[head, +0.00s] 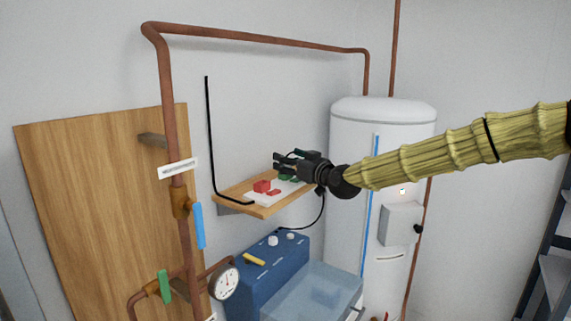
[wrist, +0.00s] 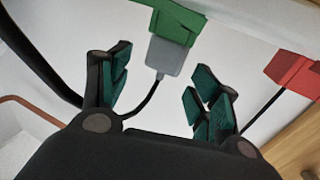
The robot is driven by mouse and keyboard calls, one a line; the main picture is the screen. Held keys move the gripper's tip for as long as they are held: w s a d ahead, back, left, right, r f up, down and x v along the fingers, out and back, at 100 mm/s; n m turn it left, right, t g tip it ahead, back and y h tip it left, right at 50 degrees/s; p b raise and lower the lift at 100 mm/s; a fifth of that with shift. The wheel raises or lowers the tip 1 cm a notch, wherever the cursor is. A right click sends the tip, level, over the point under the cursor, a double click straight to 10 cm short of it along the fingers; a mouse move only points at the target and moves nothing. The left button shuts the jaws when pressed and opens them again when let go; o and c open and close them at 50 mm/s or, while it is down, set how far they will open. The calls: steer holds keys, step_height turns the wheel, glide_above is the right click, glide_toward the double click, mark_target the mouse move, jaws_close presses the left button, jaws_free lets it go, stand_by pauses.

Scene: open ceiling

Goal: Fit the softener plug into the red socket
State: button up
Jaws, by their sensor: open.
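A red socket block (head: 262,186) sits on a white board on the wooden shelf, with a smaller red piece (head: 274,192) beside it. A green block (head: 288,177) is partly hidden under my gripper (head: 281,162), which is over the board. In the wrist view, my gripper (wrist: 160,68) is open, its fingers spread. A grey plug (wrist: 170,57) with a black cable shows between the fingers, against the green block (wrist: 175,22). I cannot tell whether the fingers touch it. A red block (wrist: 293,72) is at the right edge, with a dark cable below it.
The wooden shelf (head: 262,209) is narrow and stands out from the wall. A blue unit (head: 272,264) with a clear tub (head: 318,291) is below. A black cable hangs from the shelf toward it. A copper pipe (head: 168,95) is left; a white tank (head: 350,140) is behind.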

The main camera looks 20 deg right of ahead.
steer(key=shift+p+x, duration=0.3)
steer(key=shift+x, duration=0.7)
steer(key=shift+c, duration=0.3)
steer(key=c, duration=1)
steer(key=shift+r, duration=0.15)
steer(key=shift+r+b, duration=0.6)
steer(key=shift+b, duration=0.1)
steer(key=shift+s+r+b, duration=0.1)
steer(key=shift+r+b, duration=0.55)
steer(key=shift+r, duration=0.35)
steer(key=s+a+r+b, duration=0.1)
steer(key=s+a+b, duration=0.15)
steer(key=s, duration=0.55)
steer(key=s+a+b, duration=0.1)
steer(key=s+b, duration=0.2)
steer(key=s, duration=0.4)
steer(key=w+a+r+p, duration=0.4)
steer(key=w+a, duration=0.1)
steer(key=w, duration=0.3)
steer(key=shift+a+r, duration=0.25)
steer(key=shift+r, duration=0.05)
